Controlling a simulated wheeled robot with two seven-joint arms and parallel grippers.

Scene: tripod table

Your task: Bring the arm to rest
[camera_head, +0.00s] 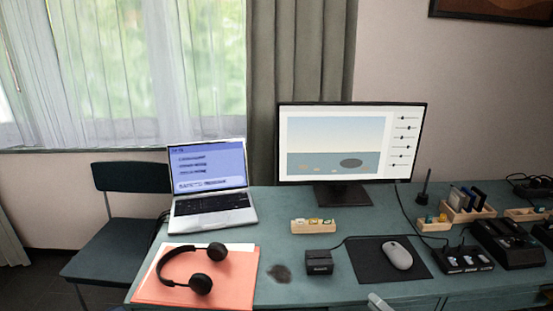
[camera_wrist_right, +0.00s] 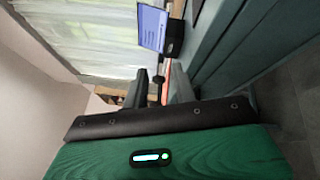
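My right gripper (camera_head: 378,302) shows only as a pale tip at the bottom edge of the head view, by the front edge of the desk (camera_head: 325,290). In the right wrist view, the two fingers of my right gripper (camera_wrist_right: 159,88) stand apart, with a gap between them and nothing held. My left gripper is not in view.
The desk holds a laptop (camera_head: 210,203), headphones (camera_head: 200,283) on an orange folder (camera_head: 232,270), a monitor (camera_head: 350,145), a small black box (camera_head: 319,262) and a mouse (camera_head: 397,255) on a dark pad (camera_head: 370,265). A chair (camera_head: 110,250) stands at left.

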